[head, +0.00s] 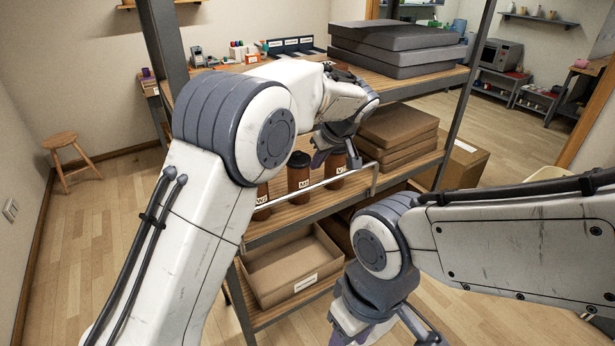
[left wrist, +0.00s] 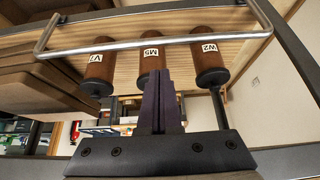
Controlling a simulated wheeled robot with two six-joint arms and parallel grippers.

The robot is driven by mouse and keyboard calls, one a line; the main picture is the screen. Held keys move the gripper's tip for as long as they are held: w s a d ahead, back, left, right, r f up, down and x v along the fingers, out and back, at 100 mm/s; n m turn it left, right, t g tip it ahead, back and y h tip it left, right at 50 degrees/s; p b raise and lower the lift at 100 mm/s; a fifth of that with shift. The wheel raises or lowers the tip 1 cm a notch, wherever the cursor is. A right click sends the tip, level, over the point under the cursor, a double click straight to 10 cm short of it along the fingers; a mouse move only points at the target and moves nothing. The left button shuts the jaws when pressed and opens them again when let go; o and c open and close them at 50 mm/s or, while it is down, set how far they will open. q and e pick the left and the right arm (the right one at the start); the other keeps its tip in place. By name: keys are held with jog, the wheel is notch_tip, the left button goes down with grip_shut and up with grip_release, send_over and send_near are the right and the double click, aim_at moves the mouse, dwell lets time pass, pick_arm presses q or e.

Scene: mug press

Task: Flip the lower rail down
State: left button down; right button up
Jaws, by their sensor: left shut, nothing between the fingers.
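The rail (head: 318,185) is a thin silver bar with bent ends along the front of the middle shelf. It stands raised across the front of three brown canisters with black lids; it also shows in the left wrist view (left wrist: 150,44). The middle canister (head: 299,178), labelled M5, lies straight ahead of my left gripper (head: 322,158). That gripper is shut and empty, its dark fingers (left wrist: 158,72) close to the canister and rail; I cannot tell whether they touch. My right gripper (head: 385,332) is low at the bottom edge, partly cut off.
Brown folded stacks (head: 400,135) sit right of the canisters. An open brown box (head: 290,265) is on the shelf below. Grey cases (head: 395,45) lie on the top shelf. Dark shelf posts (head: 165,45) flank the space. A wooden stool (head: 70,150) stands far left.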

pick_arm(q)
jog(key=p+x, duration=0.3)
jog(key=x, duration=0.5)
jog(key=shift+a+f, duration=0.1)
jog(key=shift+f, duration=0.05)
jog(key=shift+x, duration=0.85)
pick_arm(e)
jog(key=shift+r, duration=1.6)
